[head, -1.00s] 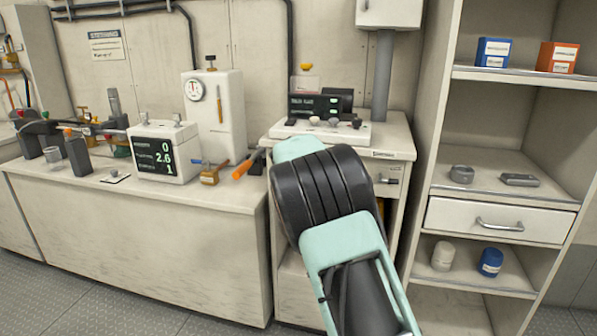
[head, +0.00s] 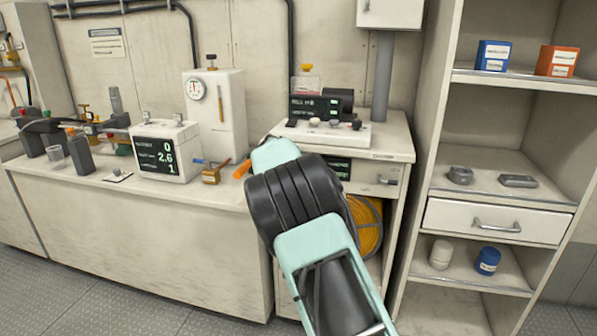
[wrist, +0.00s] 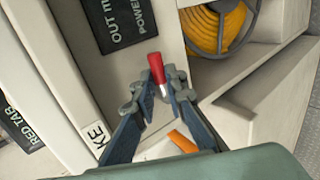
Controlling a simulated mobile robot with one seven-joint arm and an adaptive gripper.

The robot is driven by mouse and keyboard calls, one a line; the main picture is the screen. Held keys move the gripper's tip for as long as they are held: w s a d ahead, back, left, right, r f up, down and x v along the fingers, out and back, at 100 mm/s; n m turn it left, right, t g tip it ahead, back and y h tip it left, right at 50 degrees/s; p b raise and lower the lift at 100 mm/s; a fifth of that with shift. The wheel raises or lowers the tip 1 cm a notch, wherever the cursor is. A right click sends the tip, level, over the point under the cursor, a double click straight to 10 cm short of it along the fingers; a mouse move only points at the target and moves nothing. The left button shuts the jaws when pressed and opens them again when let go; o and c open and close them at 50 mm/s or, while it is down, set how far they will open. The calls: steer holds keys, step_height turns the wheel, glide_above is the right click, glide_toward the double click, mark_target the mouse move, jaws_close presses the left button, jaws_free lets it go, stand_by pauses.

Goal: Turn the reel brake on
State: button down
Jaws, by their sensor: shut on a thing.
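A small lever with a red grip (wrist: 156,67) and a metal stem stands out from the cream cabinet front in the wrist view. My gripper (wrist: 161,92) is shut on it, its fingertips around the lower part just below the red. A label ending in "KE" (wrist: 99,137) is beside the left finger, its start cut off. The reel of orange hose (wrist: 224,25) sits in an opening at the top right; it also shows in the head view (head: 369,225) right of my arm. In the head view my arm hides the lever and fingers.
A dark display (wrist: 123,20) is above the lever in the wrist view. An orange handle end (wrist: 182,141) lies close to the right finger. Shelves with a drawer (head: 498,221) stand right. The left counter (head: 130,215) holds equipment.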

steer(key=c, duration=2)
jaws_free()
steer(key=shift+o, duration=0.2)
steer(key=v, duration=1.2)
